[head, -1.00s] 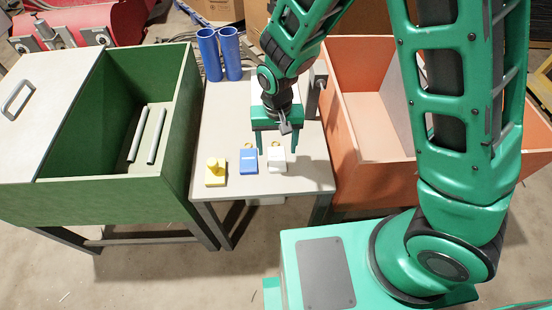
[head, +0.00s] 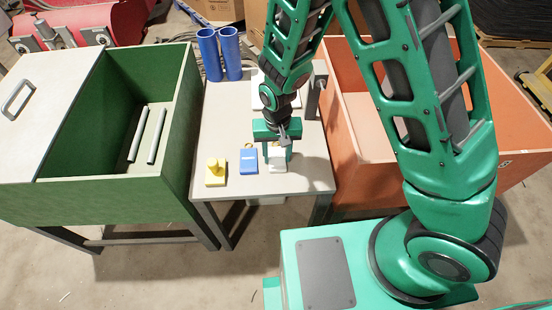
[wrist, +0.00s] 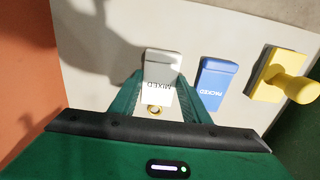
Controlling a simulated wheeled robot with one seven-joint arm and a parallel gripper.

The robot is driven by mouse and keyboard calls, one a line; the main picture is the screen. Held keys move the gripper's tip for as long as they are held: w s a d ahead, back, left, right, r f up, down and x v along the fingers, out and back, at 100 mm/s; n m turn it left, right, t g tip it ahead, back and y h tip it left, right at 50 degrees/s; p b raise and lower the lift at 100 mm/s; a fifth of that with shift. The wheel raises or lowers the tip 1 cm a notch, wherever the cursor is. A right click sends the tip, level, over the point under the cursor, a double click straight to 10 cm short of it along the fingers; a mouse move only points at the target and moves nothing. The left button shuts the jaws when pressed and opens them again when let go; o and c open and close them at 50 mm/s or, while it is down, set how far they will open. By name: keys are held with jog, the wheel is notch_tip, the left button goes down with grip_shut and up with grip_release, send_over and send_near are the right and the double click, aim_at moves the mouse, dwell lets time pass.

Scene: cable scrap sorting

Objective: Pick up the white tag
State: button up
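The white tag (head: 277,164), a block with a small brass ring, stands on the table near its front edge. It also shows in the wrist view (wrist: 160,68), with the word MIXED on its pale label. My gripper (head: 277,154) points down over it, one finger on each side. In the wrist view both fingertips (wrist: 161,80) lie against the tag's sides, so my gripper looks shut on it. The tag appears still on the table. Part of it is hidden by the fingers in the head view.
Two blue tubes (head: 219,54) stand at the back. A green bin (head: 100,195) flanks the table on the left, an orange bin (head: 341,125) on the right.

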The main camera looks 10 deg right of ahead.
aim_at(275, 161)
jog(key=c, duration=0.3)
jog(key=shift+c, duration=0.2)
jog(key=shift+r, duration=0.1)
jog(key=shift+r, duration=0.45)
jog(key=r, duration=0.3)
jog(key=shift+s+a+r, duration=0.2)
jog(key=shift+a+r, duration=0.05)
jog(key=s+a+r, duration=0.6)
jog(key=s, duration=0.2)
jog(key=shift+s+a+r, duration=0.2)
jog(key=shift+s+a, duration=0.1)
jog(key=shift+a, duration=0.1)
